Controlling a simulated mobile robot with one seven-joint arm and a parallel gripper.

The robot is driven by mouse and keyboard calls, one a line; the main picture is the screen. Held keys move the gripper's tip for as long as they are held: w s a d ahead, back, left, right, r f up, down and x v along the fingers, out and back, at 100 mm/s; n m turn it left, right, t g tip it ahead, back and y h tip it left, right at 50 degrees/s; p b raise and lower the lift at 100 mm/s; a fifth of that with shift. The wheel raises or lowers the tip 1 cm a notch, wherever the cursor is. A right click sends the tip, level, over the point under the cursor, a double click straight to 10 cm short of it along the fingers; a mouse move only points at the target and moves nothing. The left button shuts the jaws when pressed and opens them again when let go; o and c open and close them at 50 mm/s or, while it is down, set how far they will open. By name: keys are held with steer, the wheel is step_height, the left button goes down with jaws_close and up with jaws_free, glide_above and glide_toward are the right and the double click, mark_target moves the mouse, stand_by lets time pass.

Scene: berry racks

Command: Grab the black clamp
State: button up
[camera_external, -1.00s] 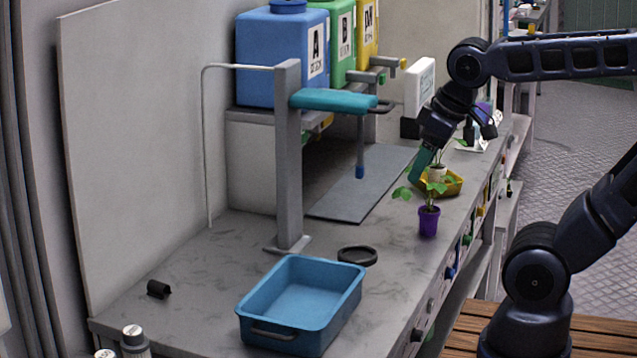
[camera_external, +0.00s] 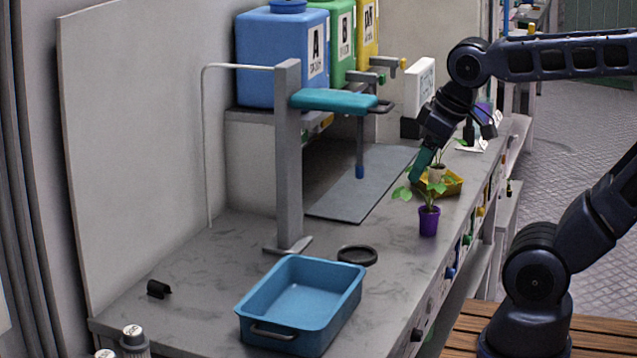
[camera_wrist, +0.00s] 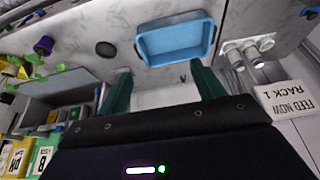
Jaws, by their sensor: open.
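The black clamp (camera_external: 158,289) is a small dark piece lying on the grey bench at the far left, beyond the blue tray's left side. In the wrist view a small dark shape (camera_wrist: 183,78), which looks like the clamp, shows just below the tray, between my fingers in the picture. My gripper (camera_external: 421,165) has teal fingers pointing down above the bench near the potted plants, far from the clamp. In the wrist view its fingers (camera_wrist: 159,68) are spread apart with nothing held.
A blue tray (camera_external: 257,312) stands at the bench front. A black ring (camera_external: 357,255) lies behind it. A grey post (camera_external: 288,160) with a teal arm stands mid-bench. A purple pot (camera_external: 428,221) and a yellow tray (camera_external: 453,187) are near my gripper. White-capped bottles (camera_external: 133,340) stand front left.

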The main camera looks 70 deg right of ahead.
steer(key=w+r+m+g, duration=0.1)
steer(key=w+r+m, duration=0.1)
steer(key=w, duration=0.5)
steer(key=w+r+m, duration=0.2)
steer(key=w+m, duration=0.1)
steer(key=w, duration=0.4)
steer(key=m+g+h, duration=0.3)
steer(key=m+g, duration=0.1)
steer(key=m, duration=1)
glide_above(157, 283)
steer(key=a, duration=0.4)
step_height(157, 283, down, 27)
steer(key=x, duration=0.3)
steer(key=d+x, duration=0.1)
steer(key=x, duration=0.6)
steer(key=shift+w+d, duration=0.2)
steer(key=c, duration=1)
